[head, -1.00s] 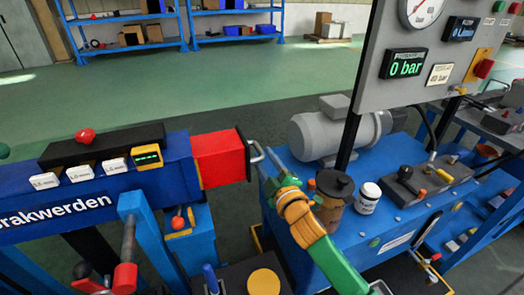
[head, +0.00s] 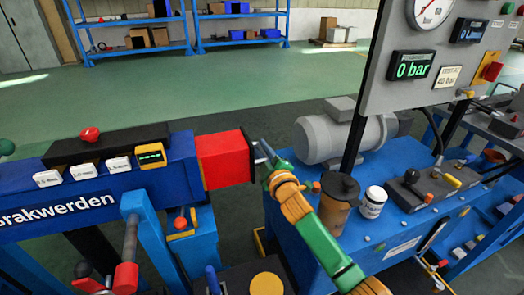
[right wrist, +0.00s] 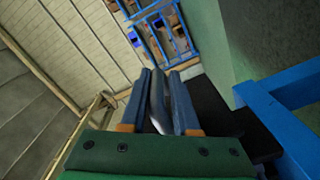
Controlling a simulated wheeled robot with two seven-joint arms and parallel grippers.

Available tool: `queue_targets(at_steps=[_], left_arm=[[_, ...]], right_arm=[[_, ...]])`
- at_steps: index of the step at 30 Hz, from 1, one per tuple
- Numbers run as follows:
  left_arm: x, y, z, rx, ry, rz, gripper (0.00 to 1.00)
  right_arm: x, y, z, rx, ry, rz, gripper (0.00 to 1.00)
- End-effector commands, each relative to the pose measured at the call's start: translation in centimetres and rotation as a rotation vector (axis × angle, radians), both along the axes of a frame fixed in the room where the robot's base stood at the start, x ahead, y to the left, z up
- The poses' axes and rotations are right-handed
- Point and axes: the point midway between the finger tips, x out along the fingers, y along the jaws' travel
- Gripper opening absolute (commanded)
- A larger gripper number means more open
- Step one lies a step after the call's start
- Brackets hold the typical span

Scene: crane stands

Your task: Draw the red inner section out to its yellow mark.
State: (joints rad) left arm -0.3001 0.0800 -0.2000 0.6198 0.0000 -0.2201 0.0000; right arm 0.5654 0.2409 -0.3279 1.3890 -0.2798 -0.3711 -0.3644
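The red inner section (head: 222,160) sticks a short way out of the right end of the blue boom (head: 100,187). No yellow mark shows on its visible faces. A grey bar handle is at its dark end plate (head: 247,157). My right gripper (head: 264,150) is at this handle and hides most of it. In the right wrist view the grey handle (right wrist: 157,105) lies between the two blue fingers of my right gripper (right wrist: 160,75). Narrow gaps seem to show beside the bar, so the fingers look open around it. My left gripper is not in view.
Right of the boom stands a blue bench with a grey motor (head: 345,135), a brown canister (head: 338,202) and a white jar (head: 372,202). A gauge panel (head: 440,60) above it reads 0 bar. Open green floor (head: 250,85) lies behind.

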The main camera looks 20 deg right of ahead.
Motion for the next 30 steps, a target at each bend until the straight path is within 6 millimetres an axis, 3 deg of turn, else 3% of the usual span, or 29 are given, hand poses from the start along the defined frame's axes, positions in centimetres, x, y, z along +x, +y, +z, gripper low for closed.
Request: queue_targets(at_steps=[30], left_arm=[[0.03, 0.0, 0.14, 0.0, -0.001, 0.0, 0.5]], right_arm=[[0.08, -0.16, 0.99, 0.004, -0.019, -0.002, 0.0]])
